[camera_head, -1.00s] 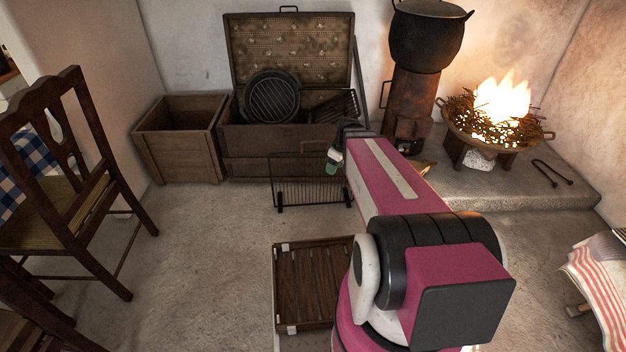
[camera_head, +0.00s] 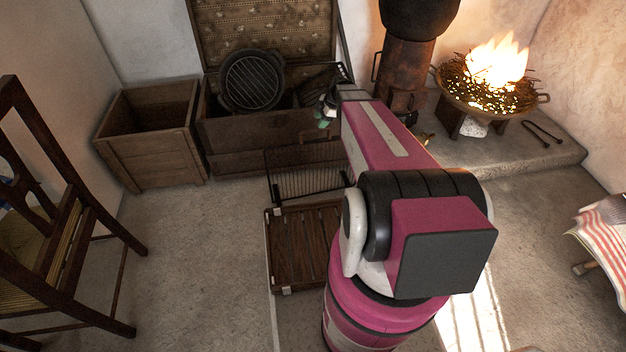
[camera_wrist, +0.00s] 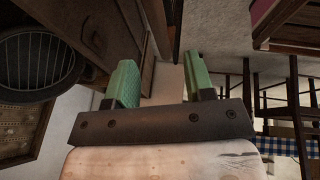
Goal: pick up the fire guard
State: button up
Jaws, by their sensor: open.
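The fire guard (camera_head: 302,183) is a low black frame with thin upright bars. It stands on the floor in front of the open wooden chest (camera_head: 245,160) in the head view. My gripper (camera_head: 325,116) is above the guard and toward its right side, apart from it, partly hidden by my arm. In the wrist view my gripper (camera_wrist: 160,78) has its two green fingers spread with nothing between them. I cannot clearly make out the guard in the wrist view.
A wooden box (camera_head: 150,140) stands left of the chest, which holds a round grill pan (camera_head: 251,82). A stove (camera_head: 405,70) and burning brazier (camera_head: 490,85) stand at the right on a raised hearth (camera_head: 540,152). A chair (camera_head: 60,240) is at left; floor between is clear.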

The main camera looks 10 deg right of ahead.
aim_at(314, 131)
jog(key=x, duration=0.7)
jog(key=shift+f, duration=0.2)
grip_shut()
